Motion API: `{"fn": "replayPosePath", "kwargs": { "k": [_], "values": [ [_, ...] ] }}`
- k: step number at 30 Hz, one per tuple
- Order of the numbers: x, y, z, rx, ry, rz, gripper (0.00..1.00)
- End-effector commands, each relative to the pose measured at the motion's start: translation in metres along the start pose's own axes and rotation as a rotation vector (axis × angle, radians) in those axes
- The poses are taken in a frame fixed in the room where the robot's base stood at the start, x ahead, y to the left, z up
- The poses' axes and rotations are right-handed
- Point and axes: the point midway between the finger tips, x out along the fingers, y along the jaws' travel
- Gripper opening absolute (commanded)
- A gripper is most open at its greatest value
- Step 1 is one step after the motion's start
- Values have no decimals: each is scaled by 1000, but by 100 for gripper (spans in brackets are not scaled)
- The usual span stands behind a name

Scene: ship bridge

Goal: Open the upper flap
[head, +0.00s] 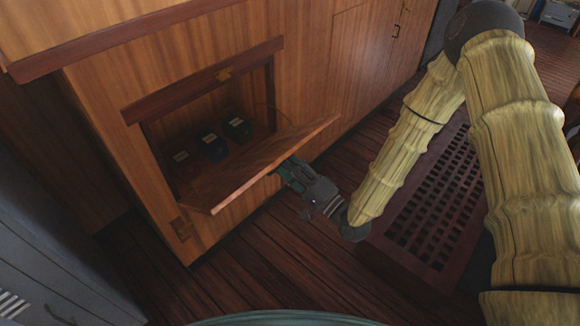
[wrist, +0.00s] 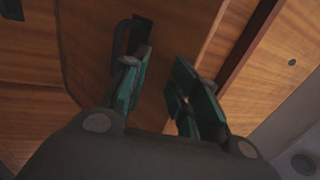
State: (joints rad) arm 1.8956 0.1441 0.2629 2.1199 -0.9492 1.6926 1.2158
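My gripper (head: 287,172) is at the outer, lower side of the flap. In the wrist view my gripper (wrist: 163,60) has its two green fingers spread, with nothing visible between them. The left finger overlaps the handle; I cannot tell whether they touch.
Several small dark boxes (head: 213,147) stand inside the compartment. The wooden cabinet (head: 310,60) continues to the right with tall doors. A dark floor grating (head: 430,215) lies right of my gripper. A grey cabinet (head: 50,260) is at the lower left. Plank floor (head: 260,270) lies open in front.

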Motion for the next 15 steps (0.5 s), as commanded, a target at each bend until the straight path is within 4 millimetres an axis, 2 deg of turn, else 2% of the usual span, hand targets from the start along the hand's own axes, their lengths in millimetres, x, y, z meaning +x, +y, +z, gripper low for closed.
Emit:
{"fn": "replayPosePath", "kwargs": {
  "k": [15],
  "values": [
    [-24,11,0,1,1,-1,30]
  ]
}}
